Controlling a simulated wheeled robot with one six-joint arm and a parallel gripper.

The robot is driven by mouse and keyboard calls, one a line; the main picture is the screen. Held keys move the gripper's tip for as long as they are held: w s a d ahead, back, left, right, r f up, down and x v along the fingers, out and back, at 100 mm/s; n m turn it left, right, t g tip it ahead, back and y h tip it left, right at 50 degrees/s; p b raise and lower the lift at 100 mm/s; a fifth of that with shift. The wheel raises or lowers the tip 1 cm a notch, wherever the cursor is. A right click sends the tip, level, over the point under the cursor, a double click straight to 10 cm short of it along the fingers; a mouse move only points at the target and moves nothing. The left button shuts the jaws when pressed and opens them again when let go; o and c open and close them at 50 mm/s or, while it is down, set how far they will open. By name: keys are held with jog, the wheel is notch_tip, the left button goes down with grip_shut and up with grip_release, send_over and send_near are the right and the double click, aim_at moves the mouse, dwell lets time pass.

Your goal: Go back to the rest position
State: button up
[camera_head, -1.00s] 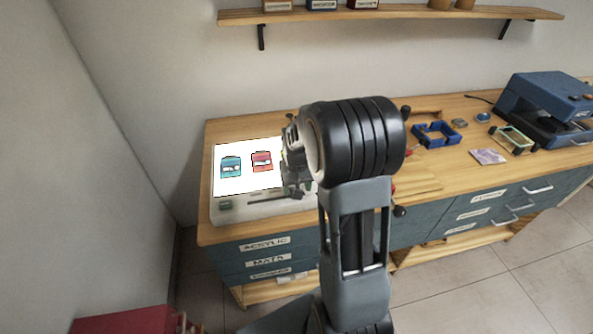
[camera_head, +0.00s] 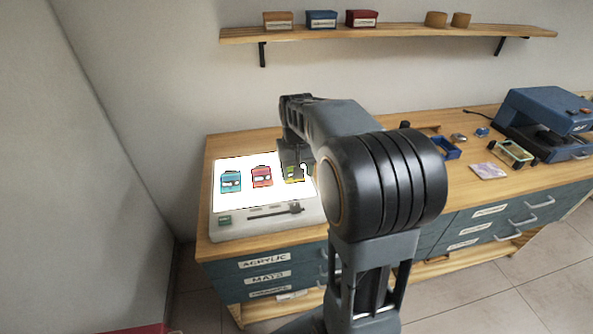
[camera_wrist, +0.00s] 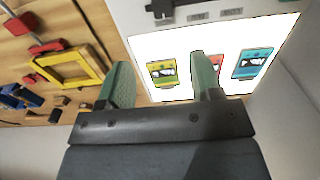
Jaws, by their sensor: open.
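My gripper (camera_wrist: 161,72) is open in the wrist view, with its two green fingers apart and nothing between them. In the head view my gripper (camera_head: 294,168) hangs over the right part of a lit white panel (camera_head: 240,199). A teal card (camera_head: 230,182), a red card (camera_head: 262,177) and a yellow-green card (camera_head: 292,174) lie in a row on the panel. In the wrist view the yellow card (camera_wrist: 162,74) shows between the fingers, and one finger partly covers the red card (camera_wrist: 217,62). The teal card (camera_wrist: 252,63) is clear.
The wooden bench (camera_head: 222,148) has a yellow frame (camera_wrist: 70,70) and red clamps beside the panel. A blue frame (camera_head: 446,149), a small framed tray (camera_head: 513,152) and a blue machine (camera_head: 545,117) stand farther right. A shelf (camera_head: 400,33) hangs above. My arm hides the bench's middle.

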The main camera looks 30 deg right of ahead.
jog(key=shift+w, duration=0.1)
dwell(0.3)
jog(key=s+a+n+t, duration=0.3)
jog(key=s+a+t, duration=0.1)
jog(key=s+a, duration=0.6)
jog(key=s, duration=0.3)
jog(key=shift+s+a+r, duration=0.15)
jog(key=shift+s, duration=0.25)
